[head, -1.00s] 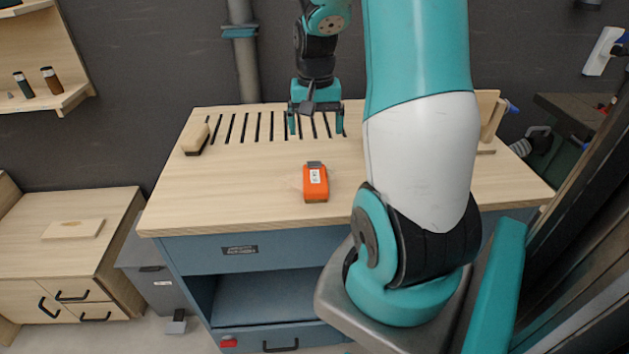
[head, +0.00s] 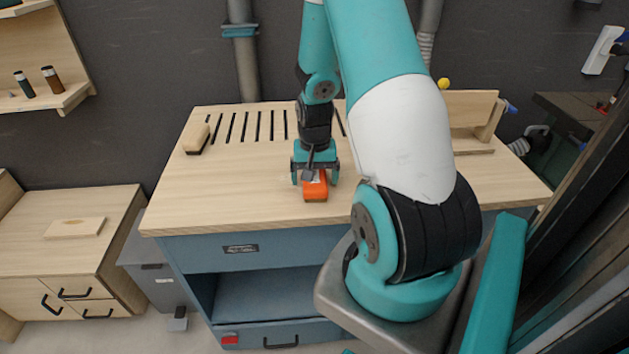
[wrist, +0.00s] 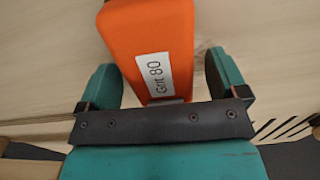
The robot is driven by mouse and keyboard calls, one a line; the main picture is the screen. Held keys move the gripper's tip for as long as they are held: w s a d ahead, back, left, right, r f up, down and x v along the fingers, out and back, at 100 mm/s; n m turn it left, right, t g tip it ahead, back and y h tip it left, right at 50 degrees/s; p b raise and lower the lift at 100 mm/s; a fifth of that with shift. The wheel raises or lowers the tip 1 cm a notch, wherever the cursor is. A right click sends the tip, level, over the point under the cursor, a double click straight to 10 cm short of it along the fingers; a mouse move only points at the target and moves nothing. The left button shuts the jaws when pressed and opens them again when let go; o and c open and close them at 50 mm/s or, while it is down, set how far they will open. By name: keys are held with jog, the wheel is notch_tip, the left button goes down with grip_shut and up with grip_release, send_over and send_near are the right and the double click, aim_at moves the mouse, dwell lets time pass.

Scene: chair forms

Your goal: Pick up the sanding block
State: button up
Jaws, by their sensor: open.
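The sanding block is an orange block (head: 316,189) on the wooden workbench top (head: 240,190), near its front middle. In the wrist view the orange block (wrist: 150,35) carries a white label reading "Grit 80". My gripper (head: 315,177) is over the block's far end, with its jaws open. In the wrist view one teal finger of my gripper (wrist: 163,80) is on each side of the block, with a gap showing on both sides. The right finger is a little farther off at its tip. In the head view my gripper hides the block's far part.
A brush with a wooden back (head: 196,138) lies at the bench's left, beside dark slots. A wooden stand (head: 475,115) is at the back right. A low cabinet (head: 30,235) with a wooden piece (head: 75,228) stands to the left. The bench's front left is clear.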

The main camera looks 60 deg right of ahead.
jog(key=c, duration=1)
jog(key=shift+r, duration=0.15)
jog(key=shift+c, duration=0.2)
notch_tip(320, 180, up, 20)
